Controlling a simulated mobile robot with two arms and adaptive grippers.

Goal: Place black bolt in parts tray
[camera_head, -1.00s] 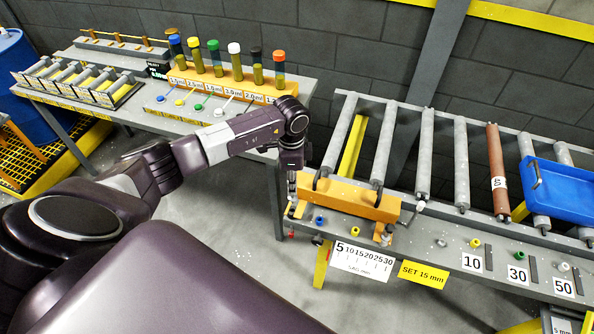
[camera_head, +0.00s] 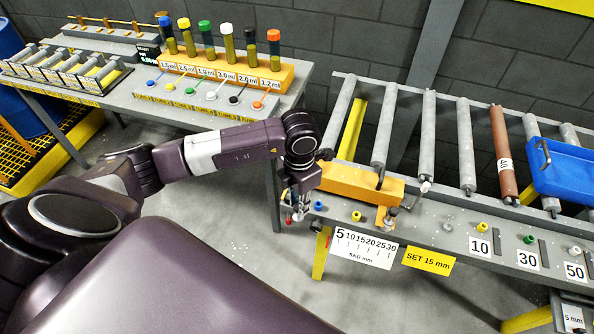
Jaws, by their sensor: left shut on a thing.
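My left gripper (camera_head: 297,207) is low at the left end of the orange block, by the near edge of the conveyor frame. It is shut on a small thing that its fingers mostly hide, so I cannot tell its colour. No black bolt is clearly visible. A blue tray (camera_head: 568,172) with a dark handle sits on the rollers at the right, far from the gripper, cut by the picture edge. It is the only tray in view. My right gripper is not in view.
The orange block (camera_head: 355,184) lies across the near roller ends. A blue knob (camera_head: 318,206) and a yellow knob (camera_head: 356,216) are close right of the gripper. A bench (camera_head: 150,108) with coloured-cap tubes stands at the left. A brown roller (camera_head: 503,155) stands among grey ones.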

